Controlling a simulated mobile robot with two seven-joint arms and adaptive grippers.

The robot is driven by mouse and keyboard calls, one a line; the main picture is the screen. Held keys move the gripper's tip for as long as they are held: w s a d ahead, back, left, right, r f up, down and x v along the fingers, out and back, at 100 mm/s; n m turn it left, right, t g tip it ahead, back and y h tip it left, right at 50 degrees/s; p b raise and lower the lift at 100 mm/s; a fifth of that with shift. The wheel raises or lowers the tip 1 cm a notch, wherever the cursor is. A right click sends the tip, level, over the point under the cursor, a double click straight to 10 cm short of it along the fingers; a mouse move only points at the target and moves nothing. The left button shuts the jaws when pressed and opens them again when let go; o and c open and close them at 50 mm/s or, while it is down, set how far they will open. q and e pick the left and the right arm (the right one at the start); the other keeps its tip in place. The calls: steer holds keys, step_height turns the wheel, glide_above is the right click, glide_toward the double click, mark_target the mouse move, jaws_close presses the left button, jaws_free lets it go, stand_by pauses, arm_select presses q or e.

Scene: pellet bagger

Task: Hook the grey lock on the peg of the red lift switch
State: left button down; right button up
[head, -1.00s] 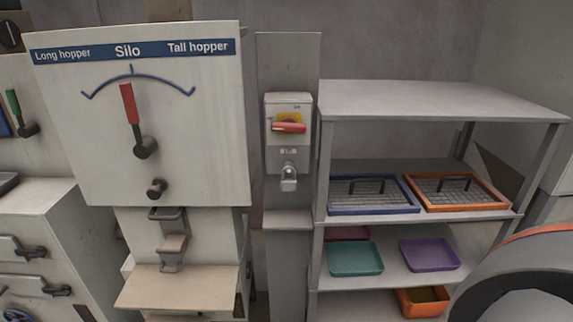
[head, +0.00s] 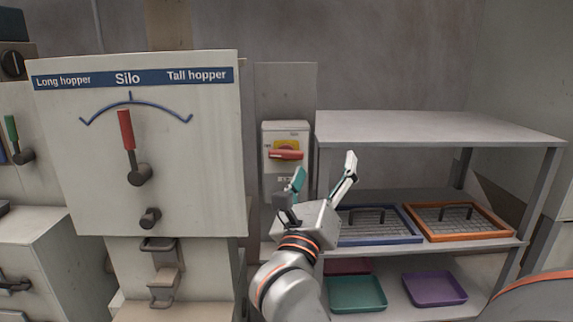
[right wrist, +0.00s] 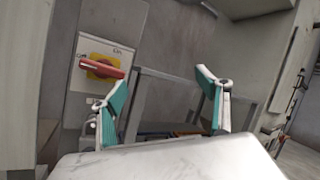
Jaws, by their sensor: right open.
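The red lift switch (head: 285,155) is a red handle on a yellow plate, on a white box fixed to a grey post. Its handle lies roughly level. It also shows in the right wrist view (right wrist: 104,68), upper left. The peg cannot be made out. My right gripper (head: 324,171) is open and empty, just right of and below the switch, fingers pointing up. Its teal-padded fingers (right wrist: 165,96) stand wide apart. My left gripper is not in view.
A silo panel (head: 80,150) with a red lever stands left of the post. A grey shelf rack (head: 430,128) stands close on the right, holding a blue-framed tray, an orange-framed tray (head: 457,235), and teal and purple bins (head: 435,288). Open space lies above the rack.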

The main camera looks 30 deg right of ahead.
mark_target(286, 156)
steer(key=w+a+m+t+y, duration=0.2)
steer(key=w+a+y, duration=0.35)
steer(key=y, duration=0.25)
steer(key=x, duration=0.5)
steer(key=shift+w+d+f+b, duration=0.2)
steer(key=shift+d+f+b, duration=0.1)
steer(key=shift+d+b, duration=0.1)
steer(key=shift+w+d+m, duration=0.2)
steer(key=shift+w+m, duration=0.1)
